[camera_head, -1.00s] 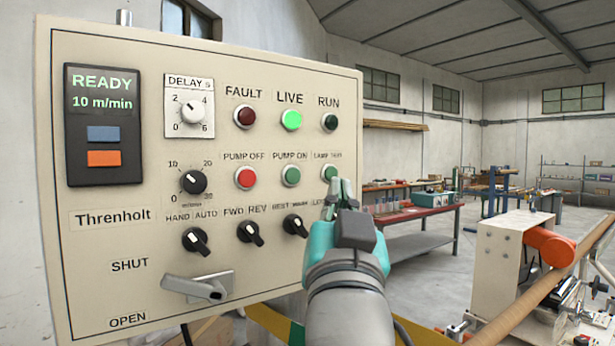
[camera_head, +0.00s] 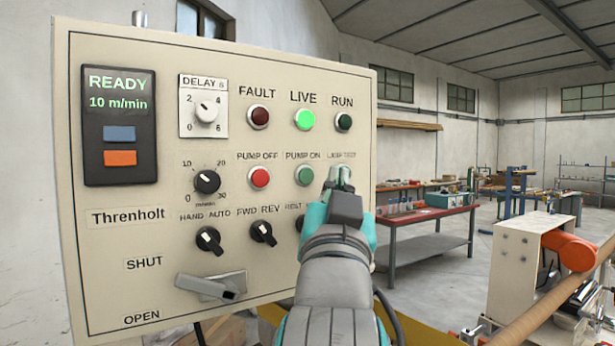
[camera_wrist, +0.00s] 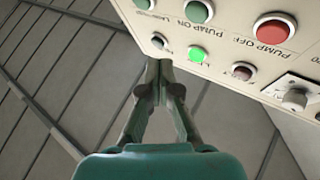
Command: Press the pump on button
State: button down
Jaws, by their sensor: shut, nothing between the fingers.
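The green pump on button (camera_head: 305,174) sits in the middle row of the cream control panel (camera_head: 110,240), right of the red pump off button (camera_head: 260,178). It also shows at the top of the wrist view (camera_wrist: 199,11). My gripper (camera_head: 341,178) is shut and empty. In the head view its tips overlap the lamp test button (camera_head: 343,172), just right of the pump on button, and partly hide it. In the wrist view my fingertips (camera_wrist: 160,68) are below the lit live lamp and the run lamp (camera_wrist: 159,41). I cannot tell the gap to the panel.
Fault (camera_head: 257,117), live (camera_head: 304,119) and run lamps line the row above. Black selector knobs (camera_head: 208,240) and a grey lever (camera_head: 212,286) are below; my arm covers the lower right. A red-topped table (camera_head: 420,218) and a machine with an orange roller (camera_head: 570,250) stand to the right.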

jog(key=shift+w+a, duration=0.7)
jog(key=shift+w, duration=0.3)
jog(key=shift+w+a, duration=0.65)
jog(key=shift+w, duration=0.3)
jog(key=shift+w+a, duration=0.1)
jog(key=shift+w, duration=0.05)
jog(key=shift+w+a, duration=0.1)
jog(key=shift+w, duration=0.1)
jog(key=shift+w+a, duration=0.25)
jog(key=shift+w, duration=0.1)
dwell(0.9)
jog(key=shift+s, duration=0.1)
dwell(0.4)
jog(key=shift+s+d, duration=0.45)
jog(key=shift+s, duration=0.15)
jog(key=shift+s+d, duration=0.75)
jog(key=shift+s, duration=0.3)
jog(key=shift+s+d, duration=0.7)
jog(key=shift+s, duration=0.35)
